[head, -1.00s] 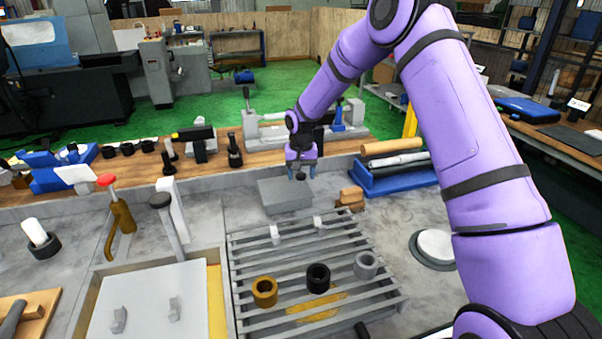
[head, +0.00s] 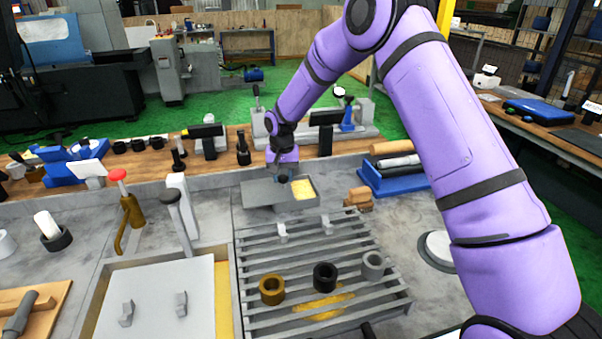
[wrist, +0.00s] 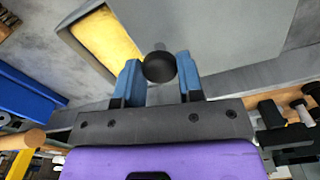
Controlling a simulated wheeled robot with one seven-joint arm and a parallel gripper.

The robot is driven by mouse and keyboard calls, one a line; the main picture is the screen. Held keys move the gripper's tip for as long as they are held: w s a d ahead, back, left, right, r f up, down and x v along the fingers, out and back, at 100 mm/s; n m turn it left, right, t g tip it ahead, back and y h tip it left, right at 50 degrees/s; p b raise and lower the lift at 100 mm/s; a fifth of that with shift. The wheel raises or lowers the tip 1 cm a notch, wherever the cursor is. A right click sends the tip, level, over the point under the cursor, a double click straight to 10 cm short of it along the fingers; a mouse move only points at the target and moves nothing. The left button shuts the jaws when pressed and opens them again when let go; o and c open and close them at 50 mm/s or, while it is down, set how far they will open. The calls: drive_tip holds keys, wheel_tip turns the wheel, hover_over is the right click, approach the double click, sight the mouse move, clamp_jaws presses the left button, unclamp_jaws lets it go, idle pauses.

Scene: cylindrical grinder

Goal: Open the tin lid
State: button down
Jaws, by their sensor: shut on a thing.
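The grey tin stands at the back of the bench, and its right part shows uncovered, with a yellow inside (head: 303,189). The flat grey lid (head: 258,193) is shifted left and covers the left side of the tin. My gripper (head: 283,177) is shut on the lid's round black knob. In the wrist view the knob (wrist: 160,67) sits between the blue fingertips, the lid (wrist: 215,30) lies beyond, and the yellow tin inside (wrist: 105,38) shows beside the lid's edge. I cannot tell whether the lid still touches the rim.
A slatted rack (head: 300,255) with three rings is in front of the tin. Wooden blocks (head: 358,198) and a blue tray with rods (head: 392,182) stand to the right. A wooden shelf with fixtures runs behind.

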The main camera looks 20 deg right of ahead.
sight(269, 189)
drive_tip(key=shift+a, duration=2.4)
drive_tip(key=c, duration=0.7)
unclamp_jaws()
drive_tip(key=shift+c, duration=0.2)
wheel_tip(269, 189, up, 11)
drive_tip(key=shift+f, duration=0.1)
